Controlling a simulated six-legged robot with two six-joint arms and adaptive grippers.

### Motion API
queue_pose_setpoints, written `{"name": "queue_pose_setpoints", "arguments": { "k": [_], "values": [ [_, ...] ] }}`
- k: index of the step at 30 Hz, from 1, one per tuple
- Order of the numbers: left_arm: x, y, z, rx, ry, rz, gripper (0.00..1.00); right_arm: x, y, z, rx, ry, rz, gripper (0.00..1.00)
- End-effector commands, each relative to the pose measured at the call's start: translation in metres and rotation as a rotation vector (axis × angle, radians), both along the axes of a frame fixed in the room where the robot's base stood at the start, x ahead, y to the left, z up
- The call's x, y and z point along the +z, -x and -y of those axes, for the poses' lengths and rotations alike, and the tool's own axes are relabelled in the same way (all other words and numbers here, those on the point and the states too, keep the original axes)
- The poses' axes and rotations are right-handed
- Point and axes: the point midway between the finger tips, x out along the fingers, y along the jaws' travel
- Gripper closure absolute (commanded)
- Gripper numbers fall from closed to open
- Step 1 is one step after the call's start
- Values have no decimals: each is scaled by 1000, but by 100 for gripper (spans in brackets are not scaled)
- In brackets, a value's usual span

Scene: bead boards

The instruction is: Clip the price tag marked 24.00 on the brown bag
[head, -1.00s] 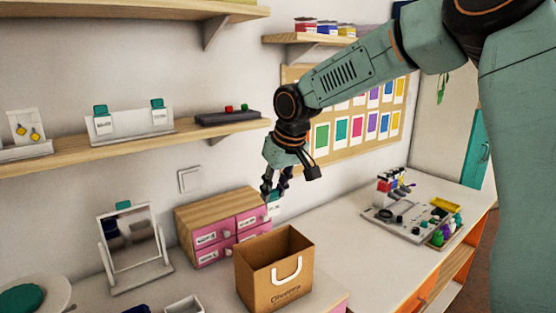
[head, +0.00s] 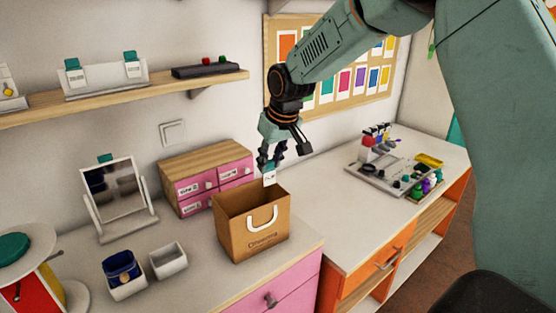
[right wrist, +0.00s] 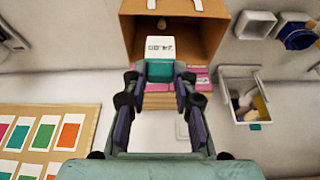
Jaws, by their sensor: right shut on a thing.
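The brown bag (head: 238,231) stands upright and open on the white counter, with a white handle on its front. It also shows at the top of the right wrist view (right wrist: 212,45). My right gripper (head: 270,165) is shut on the price tag (head: 270,179), holding it by its teal clip. In the right wrist view the white tag (right wrist: 160,47) reads 24.00, upside down. The tag hangs close to the bag's back rim; I cannot tell whether it touches. My left gripper is not in view.
A pink drawer box (head: 206,180) stands behind the bag. A small mirror (head: 112,190) with a teal clip is to the left, with a blue-filled container (head: 122,270) and an empty white tray (head: 168,261). Two more clipped tags sit on the shelf stand (head: 104,80).

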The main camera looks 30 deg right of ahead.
Motion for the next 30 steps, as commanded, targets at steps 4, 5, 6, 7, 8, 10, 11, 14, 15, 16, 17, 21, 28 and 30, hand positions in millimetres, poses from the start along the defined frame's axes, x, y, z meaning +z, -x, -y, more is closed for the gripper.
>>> {"name": "queue_pose_setpoints", "arguments": {
  "k": [4, 5, 6, 7, 8, 10, 11, 14, 15, 16, 17, 21, 28, 30],
  "values": [
    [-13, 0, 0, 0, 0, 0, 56, -12, 1, 2, -2, -1, 0, 85],
    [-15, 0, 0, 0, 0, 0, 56, -15, 1, 2, -2, -1, 0, 85],
    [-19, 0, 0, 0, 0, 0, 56, -18, 2, 3, -2, -1, 0, 85],
    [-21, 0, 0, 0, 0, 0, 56, -21, 2, 3, -3, -1, 1, 85],
    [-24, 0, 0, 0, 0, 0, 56, -23, 3, 3, -3, -1, 1, 85],
    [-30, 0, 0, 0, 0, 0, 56, -29, 3, 4, -4, -1, 1, 85],
    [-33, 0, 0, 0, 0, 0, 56, -32, 4, 4, -4, -1, 1, 85],
    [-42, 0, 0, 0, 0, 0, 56, -40, 4, 5, -5, -2, 1, 85],
    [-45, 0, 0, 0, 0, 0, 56, -43, 5, 6, -5, -2, 1, 85],
    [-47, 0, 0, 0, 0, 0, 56, -45, 5, 6, -5, -2, 1, 85],
    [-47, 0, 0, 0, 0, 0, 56, -47, 6, 7, -5, -2, -1, 85],
    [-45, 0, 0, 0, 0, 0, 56, -53, 5, 7, -5, -1, 0, 85],
    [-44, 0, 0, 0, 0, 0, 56, -54, 5, 7, -5, -1, 0, 85],
    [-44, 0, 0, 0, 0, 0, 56, -54, 5, 7, -5, -1, 0, 85]
  ]
}}
